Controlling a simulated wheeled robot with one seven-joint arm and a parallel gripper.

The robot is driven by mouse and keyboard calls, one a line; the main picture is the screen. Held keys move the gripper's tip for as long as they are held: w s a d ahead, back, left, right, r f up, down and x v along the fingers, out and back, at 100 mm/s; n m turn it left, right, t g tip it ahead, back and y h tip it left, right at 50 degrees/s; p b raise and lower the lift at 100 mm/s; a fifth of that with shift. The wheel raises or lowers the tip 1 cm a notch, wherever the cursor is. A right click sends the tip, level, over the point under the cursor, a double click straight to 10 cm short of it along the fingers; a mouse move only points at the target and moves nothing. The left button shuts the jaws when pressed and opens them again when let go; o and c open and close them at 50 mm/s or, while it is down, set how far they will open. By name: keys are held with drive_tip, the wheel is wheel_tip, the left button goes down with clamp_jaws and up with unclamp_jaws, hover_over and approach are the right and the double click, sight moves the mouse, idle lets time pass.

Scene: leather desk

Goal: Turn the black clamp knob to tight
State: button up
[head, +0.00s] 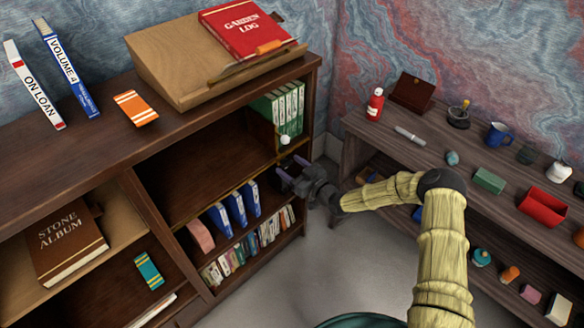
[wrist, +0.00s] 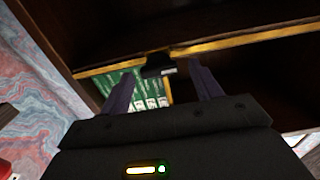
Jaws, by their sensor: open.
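A small black block-like part (wrist: 158,66) with a light mark sits on a brass-coloured rail (wrist: 232,41) in the wrist view. It looks like the black clamp knob, but its turned position cannot be read. My gripper (head: 290,169) is open at the bookcase's right front, by the middle shelf edge. In the wrist view its two purple-grey fingers (wrist: 164,72) stand apart, one on each side of the black part. I cannot tell whether they touch it. In the head view the knob is not clear, with my gripper in that area.
Green books (head: 288,108) stand behind the rail, with a small white ball-shaped piece (head: 285,140) in front. The bookcase (head: 310,100) encloses the shelf.

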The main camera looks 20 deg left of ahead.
drive_tip(key=c, duration=1)
drive_tip(key=shift+f+m+b, duration=0.1)
drive_tip(key=shift+m+b, duration=0.2)
drive_tip(key=shift+b, duration=0.05)
drive_tip(key=m+b, duration=0.2)
drive_tip(key=shift+w+d+f+b, duration=0.1)
drive_tip(key=shift+f+b, duration=0.05)
drive_tip(key=shift+b, duration=0.15)
drive_tip(key=m+b, duration=0.4)
drive_tip(key=m, duration=0.1)
drive_tip(key=shift+m, duration=0.3)
drive_tip(key=m+b, duration=0.2)
drive_tip(key=m, duration=0.2)
drive_tip(key=m+b, duration=0.2)
drive_tip(key=m, duration=0.2)
drive_tip(key=shift+w+d+f+m+b, duration=0.1)
drive_tip(key=shift+w+m+b, duration=0.05)
drive_tip(key=shift+m+b, duration=0.2)
drive_tip(key=shift+m, duration=0.25)
